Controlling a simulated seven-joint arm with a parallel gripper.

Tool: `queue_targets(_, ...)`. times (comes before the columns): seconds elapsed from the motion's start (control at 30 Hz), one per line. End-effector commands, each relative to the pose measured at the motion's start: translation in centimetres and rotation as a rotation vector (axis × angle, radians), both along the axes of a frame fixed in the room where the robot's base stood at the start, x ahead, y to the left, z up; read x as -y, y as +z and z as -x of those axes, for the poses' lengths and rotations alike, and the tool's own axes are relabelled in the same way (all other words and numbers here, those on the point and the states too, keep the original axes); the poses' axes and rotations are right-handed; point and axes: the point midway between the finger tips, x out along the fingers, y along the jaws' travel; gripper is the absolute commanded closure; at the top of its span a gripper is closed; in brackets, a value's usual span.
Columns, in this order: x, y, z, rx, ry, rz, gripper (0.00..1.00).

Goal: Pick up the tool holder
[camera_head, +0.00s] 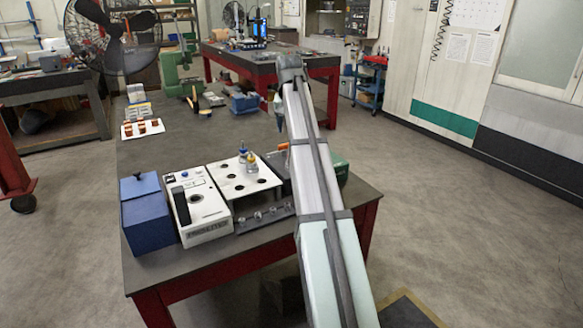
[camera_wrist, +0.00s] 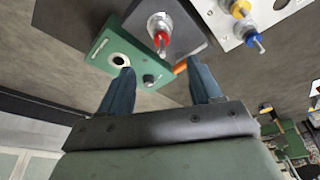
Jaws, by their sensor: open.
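Several tool holders are in view. A silver tool holder with a red tip (camera_wrist: 160,30) stands on a dark block near the top of the wrist view. In the head view the blue one (camera_head: 243,153) and yellow one (camera_head: 251,163) stand at the plate's back; my arm hides the red-tipped one. My gripper (camera_wrist: 161,69) is open and empty, its fingers apart and short of the red-tipped holder. It also shows above the table (camera_head: 279,127).
A green box with a round hole and knob (camera_wrist: 128,55) lies near my left finger. An orange handle (camera_wrist: 180,67) is near the right one. A white device (camera_head: 195,208) and blue box (camera_head: 146,212) stand left of the plate. The table's middle (camera_head: 190,135) is mostly clear.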

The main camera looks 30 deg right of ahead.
Motion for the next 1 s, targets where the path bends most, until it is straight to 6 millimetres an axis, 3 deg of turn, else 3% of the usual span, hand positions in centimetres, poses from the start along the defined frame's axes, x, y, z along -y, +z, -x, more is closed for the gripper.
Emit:
queue_targets(0.5,1.1,-7.2,-1.7,-0.003,0.001,-0.001,0.36)
queue_targets(1.0,1.7,-10.0,-2.8,-0.002,0.000,-0.001,0.36)
